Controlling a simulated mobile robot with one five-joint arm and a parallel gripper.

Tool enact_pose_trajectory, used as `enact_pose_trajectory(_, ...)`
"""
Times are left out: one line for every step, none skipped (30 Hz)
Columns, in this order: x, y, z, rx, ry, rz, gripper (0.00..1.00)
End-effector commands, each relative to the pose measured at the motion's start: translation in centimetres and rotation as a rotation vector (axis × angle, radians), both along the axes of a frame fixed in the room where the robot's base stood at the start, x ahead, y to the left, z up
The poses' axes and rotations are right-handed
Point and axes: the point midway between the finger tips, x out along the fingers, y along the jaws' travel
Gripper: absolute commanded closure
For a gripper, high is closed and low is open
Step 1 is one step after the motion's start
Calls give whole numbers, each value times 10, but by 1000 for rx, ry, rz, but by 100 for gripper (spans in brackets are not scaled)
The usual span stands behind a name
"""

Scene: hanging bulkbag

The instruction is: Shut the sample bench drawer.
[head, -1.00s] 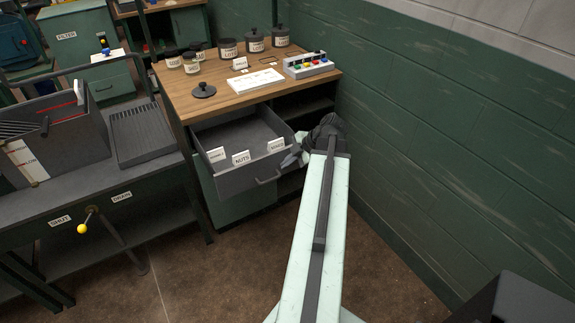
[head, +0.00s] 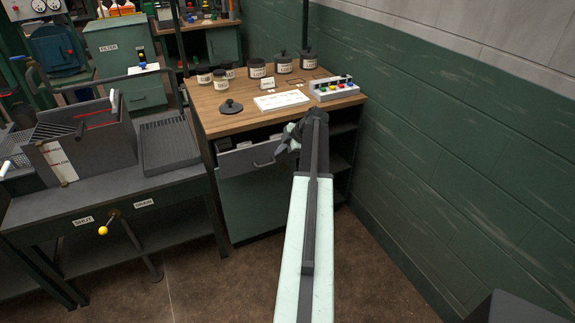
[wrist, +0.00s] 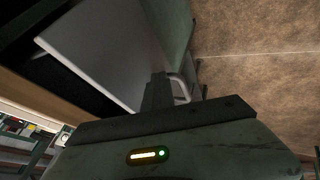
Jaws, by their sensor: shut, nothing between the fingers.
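The sample bench drawer (head: 240,161) shows as a grey front with a bar handle, under the wooden top of the bench. In the head view it stands out only a little, with a narrow dark gap and parts of pale cards above its front. My gripper (head: 283,147) is shut and empty at the right end of the drawer front. It seems to touch the front, but the contact is hard to see. In the wrist view, my gripper (wrist: 157,92) lies against or close to the grey drawer (wrist: 105,50), beside its handle (wrist: 182,88).
The bench top (head: 215,122) holds several jars, a black lid (head: 231,107), a white card and a button box (head: 334,88). Open shelves (head: 343,145) are right of the drawer. A dark work table (head: 110,190) stands left. A green wall (head: 460,150) closes the right side.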

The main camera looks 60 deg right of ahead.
Motion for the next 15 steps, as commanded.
enact_pose_trajectory(12,-13,0,-1,1,-3,100)
enact_pose_trajectory(17,-17,0,0,0,-5,100)
enact_pose_trajectory(24,-23,0,0,1,-6,100)
enact_pose_trajectory(29,-27,0,0,1,-8,100)
enact_pose_trajectory(33,-31,0,0,1,-9,100)
enact_pose_trajectory(39,-35,0,-1,1,-9,100)
enact_pose_trajectory(43,-38,0,-1,1,-11,100)
enact_pose_trajectory(47,-41,0,-1,1,-12,100)
enact_pose_trajectory(52,-45,0,-1,1,-14,100)
enact_pose_trajectory(55,-47,0,-1,1,-14,100)
enact_pose_trajectory(59,-49,0,-1,1,-14,100)
enact_pose_trajectory(62,-52,0,0,1,-15,100)
enact_pose_trajectory(65,-53,0,0,1,-15,100)
enact_pose_trajectory(67,-55,0,0,1,-15,100)
enact_pose_trajectory(70,-56,0,0,1,-15,100)
